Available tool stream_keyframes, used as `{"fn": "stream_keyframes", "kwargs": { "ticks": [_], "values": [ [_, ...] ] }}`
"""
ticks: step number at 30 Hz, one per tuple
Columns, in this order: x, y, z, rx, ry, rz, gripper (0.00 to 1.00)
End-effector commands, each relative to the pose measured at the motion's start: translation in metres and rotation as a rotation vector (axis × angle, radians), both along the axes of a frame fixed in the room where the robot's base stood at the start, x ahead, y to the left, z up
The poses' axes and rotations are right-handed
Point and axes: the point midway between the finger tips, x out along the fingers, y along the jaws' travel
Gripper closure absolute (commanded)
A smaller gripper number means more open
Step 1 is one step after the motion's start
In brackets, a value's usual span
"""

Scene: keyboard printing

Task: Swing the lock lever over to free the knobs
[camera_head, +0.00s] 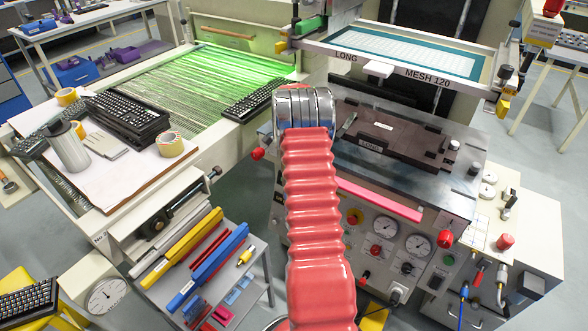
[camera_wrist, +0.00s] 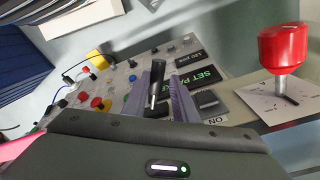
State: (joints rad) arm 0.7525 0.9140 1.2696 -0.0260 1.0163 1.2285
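In the wrist view a short lever (camera_wrist: 157,88) with a black grip and a pale metal end stands up from a grey control panel. It looks like the lock lever, though no label confirms this. My gripper (camera_wrist: 160,98) has its two grey fingers on either side of it, with a gap visible around the lever. A large red knob (camera_wrist: 284,46) on a metal stem stands at the right, over a white marked plate (camera_wrist: 275,100). In the head view my arm hides the gripper.
Several coloured buttons and knobs cover the panel left of the lever, including a red one (camera_wrist: 97,103). In the head view the press (camera_head: 440,170) stands right of my arm and a keyboard-laden table (camera_head: 105,190) left.

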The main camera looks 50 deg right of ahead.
Motion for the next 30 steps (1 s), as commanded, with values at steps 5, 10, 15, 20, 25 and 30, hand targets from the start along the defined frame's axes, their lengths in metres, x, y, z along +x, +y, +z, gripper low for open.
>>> {"fn": "stream_keyframes", "kwargs": {
  "ticks": [5, 10, 15, 20, 25, 30],
  "values": [
    [-0.001, 0.000, 0.000, 0.000, 0.001, -0.001, 0.75],
    [0.000, -0.001, 0.006, -0.001, 0.000, 0.000, 0.75],
    [0.002, -0.001, 0.026, -0.001, -0.001, 0.000, 0.75],
    [0.004, -0.002, 0.052, -0.002, -0.001, 0.000, 0.75],
    [0.006, -0.003, 0.082, -0.002, -0.001, -0.001, 0.75],
    [0.009, -0.004, 0.110, -0.001, -0.001, -0.001, 0.75]
  ]
}}
